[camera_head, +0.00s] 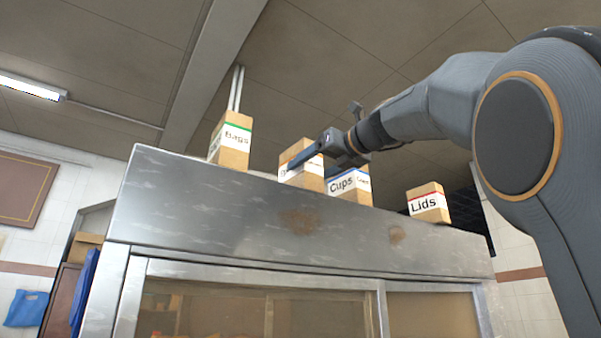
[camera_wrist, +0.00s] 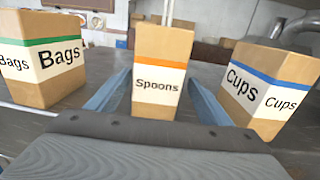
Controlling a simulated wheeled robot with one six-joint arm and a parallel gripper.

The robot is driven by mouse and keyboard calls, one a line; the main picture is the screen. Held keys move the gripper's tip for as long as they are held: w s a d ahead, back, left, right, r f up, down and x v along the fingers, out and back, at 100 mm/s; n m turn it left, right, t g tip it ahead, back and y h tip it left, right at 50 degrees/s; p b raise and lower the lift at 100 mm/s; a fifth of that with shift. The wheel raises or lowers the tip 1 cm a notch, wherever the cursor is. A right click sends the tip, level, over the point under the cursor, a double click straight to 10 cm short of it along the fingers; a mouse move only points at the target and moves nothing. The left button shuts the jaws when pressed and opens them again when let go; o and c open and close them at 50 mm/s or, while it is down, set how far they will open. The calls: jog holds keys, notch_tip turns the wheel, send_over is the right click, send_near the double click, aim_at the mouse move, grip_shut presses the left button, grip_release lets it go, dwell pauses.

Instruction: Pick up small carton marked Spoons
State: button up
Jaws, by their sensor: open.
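The small carton marked Spoons (camera_wrist: 158,85) is a brown box with a white label and an orange stripe. It stands upright on the metal cabinet top, centred in the wrist view. My gripper (camera_wrist: 155,100) is open, with one blue finger to the left and one to the right of the carton's lower part. Whether the fingers reach fully alongside it is unclear. In the head view the Spoons carton (camera_head: 306,180) is partly hidden by my gripper (camera_head: 312,158), and its label is mostly covered.
The Bags carton (camera_wrist: 45,60) stands to the left and the Cups carton (camera_wrist: 265,90) close to the right. The Lids carton (camera_head: 428,203) stands farther right on the cabinet (camera_head: 220,215). The cabinet's front edge is near the cartons.

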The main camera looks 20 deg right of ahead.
jog(key=p+x, duration=0.1)
jog(key=x, duration=0.2)
jog(key=shift+w+a+f+p, duration=0.15)
jog(key=shift+w+a+p, duration=0.05)
jog(key=shift+a+p, duration=0.2)
jog(key=shift+w+a, duration=0.2)
jog(key=shift+w, duration=0.35)
jog(key=shift+f, duration=0.1)
jog(key=c, duration=1.2)
jog(key=shift+c, duration=0.6)
